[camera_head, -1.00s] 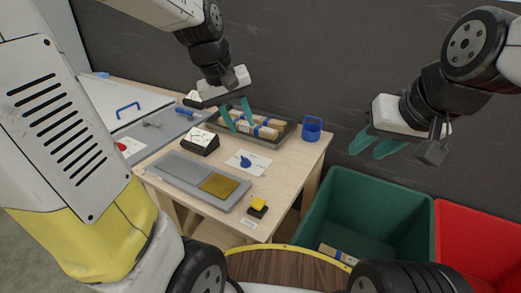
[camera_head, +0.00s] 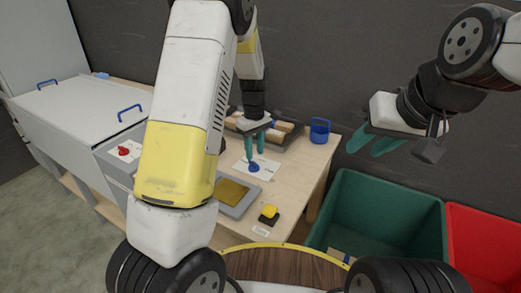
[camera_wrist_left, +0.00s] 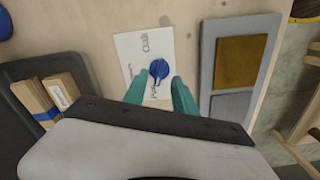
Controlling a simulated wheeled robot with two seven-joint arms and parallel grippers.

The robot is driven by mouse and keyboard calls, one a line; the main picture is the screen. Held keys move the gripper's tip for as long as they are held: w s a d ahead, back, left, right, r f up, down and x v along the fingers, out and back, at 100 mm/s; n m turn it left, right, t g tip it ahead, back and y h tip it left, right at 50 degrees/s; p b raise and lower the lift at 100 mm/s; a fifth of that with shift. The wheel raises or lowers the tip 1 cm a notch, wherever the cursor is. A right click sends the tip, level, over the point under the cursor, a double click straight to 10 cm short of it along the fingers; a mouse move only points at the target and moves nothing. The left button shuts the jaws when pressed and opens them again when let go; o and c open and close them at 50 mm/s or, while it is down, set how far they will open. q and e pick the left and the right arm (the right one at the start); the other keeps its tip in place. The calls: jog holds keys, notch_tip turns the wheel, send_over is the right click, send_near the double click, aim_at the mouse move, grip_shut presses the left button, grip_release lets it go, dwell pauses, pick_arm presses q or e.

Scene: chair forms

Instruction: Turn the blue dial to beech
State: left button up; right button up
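The blue dial (camera_head: 254,166) sits on a white card (camera_head: 265,171) with printed words on the wooden table. In the left wrist view the dial (camera_wrist_left: 159,69) lies just beyond and between my fingertips, its pointer angled toward the card's lower edge. My right gripper (camera_head: 372,146) is open and empty above the green bin.
A grey tray with a yellow-brown plate (camera_head: 232,191) and a yellow button (camera_head: 270,212) stand nearer me. A tray of wooden blocks (camera_head: 288,132) and a blue mug-like holder (camera_head: 320,130) are behind. A red dial (camera_head: 123,150) is left. Green (camera_head: 350,215) and red bins (camera_head: 485,240) stand right.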

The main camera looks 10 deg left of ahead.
aim_at(255, 163)
pick_arm(q)
jog(key=shift+f, duration=2.3)
grip_shut()
